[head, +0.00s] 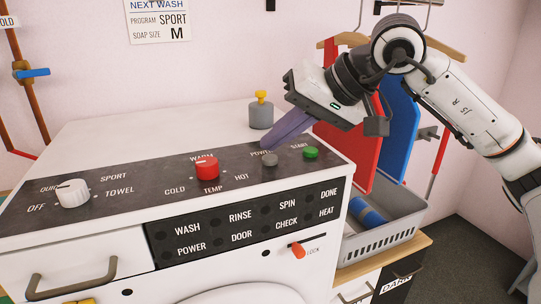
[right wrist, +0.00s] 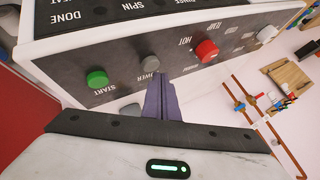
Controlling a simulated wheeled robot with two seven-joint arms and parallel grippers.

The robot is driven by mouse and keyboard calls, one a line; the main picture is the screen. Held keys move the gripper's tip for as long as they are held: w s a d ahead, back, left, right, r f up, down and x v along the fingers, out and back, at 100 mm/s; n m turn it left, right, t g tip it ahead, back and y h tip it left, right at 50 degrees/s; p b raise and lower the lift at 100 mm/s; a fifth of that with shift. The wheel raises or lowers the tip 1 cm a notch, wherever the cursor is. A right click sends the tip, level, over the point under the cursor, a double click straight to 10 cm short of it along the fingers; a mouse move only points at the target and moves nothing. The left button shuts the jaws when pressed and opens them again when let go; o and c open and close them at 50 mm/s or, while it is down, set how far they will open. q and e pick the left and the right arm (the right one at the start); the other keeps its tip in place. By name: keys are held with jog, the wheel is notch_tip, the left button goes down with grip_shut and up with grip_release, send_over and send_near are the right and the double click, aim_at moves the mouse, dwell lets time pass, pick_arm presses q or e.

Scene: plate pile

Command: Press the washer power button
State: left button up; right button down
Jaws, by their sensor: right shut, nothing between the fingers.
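The washer (head: 120,140) has a dark sloped control panel on top. The grey power button (head: 269,160) sits under the "POWER" label, left of the green start button (head: 310,152). In the right wrist view the power button (right wrist: 149,62) stands just beyond the fingertips. My right gripper (head: 266,147) is shut and empty, its purple fingers slanting down to the panel's back edge, close behind the power button. In the right wrist view its fingers (right wrist: 160,78) end near the button; I cannot tell whether they touch. My left gripper is out of view.
A red temperature knob (head: 206,167) and a white program knob (head: 72,193) are farther left on the panel. A grey bottle with yellow top (head: 261,112) stands behind. A grey basket (head: 385,230) and hanging red and blue boards (head: 398,115) are at right.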

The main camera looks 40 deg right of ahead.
aim_at(276, 159)
dwell(0.4)
jog(key=shift+f+b, duration=0.4)
jog(key=shift+f, duration=0.25)
dwell(0.4)
jog(key=shift+r, duration=0.1)
jog(key=shift+r+p, duration=0.4)
jog(key=shift+r, duration=0.15)
notch_tip(276, 159, up, 6)
jog(key=p, duration=0.5)
